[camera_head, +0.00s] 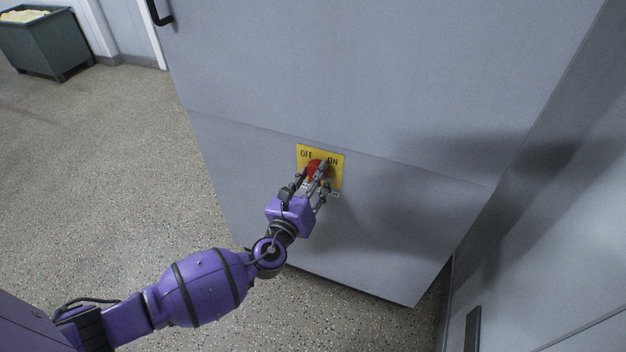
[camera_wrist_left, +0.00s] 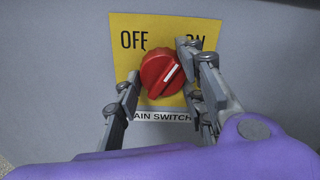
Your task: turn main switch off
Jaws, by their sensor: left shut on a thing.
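The main switch is a red round knob (camera_head: 314,166) on a yellow plate (camera_head: 338,176) marked OFF at left and ON at right, set on a grey cabinet front. In the left wrist view the red knob (camera_wrist_left: 160,74) has a white mark that slants up and right, toward the ON label. My left gripper (camera_head: 316,174) is at the plate, with its fingers either side of the knob and shut on it. The right finger covers part of the ON label. Part of the MAIN SWITCH label below is hidden. My right gripper is not in view.
The grey cabinet (camera_head: 390,90) fills the middle of the head view, with a black handle (camera_head: 160,14) at its upper left. A grey panel (camera_head: 560,230) stands at the right. The speckled floor (camera_head: 110,170) at left is clear, with a green bin (camera_head: 48,45) at the back.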

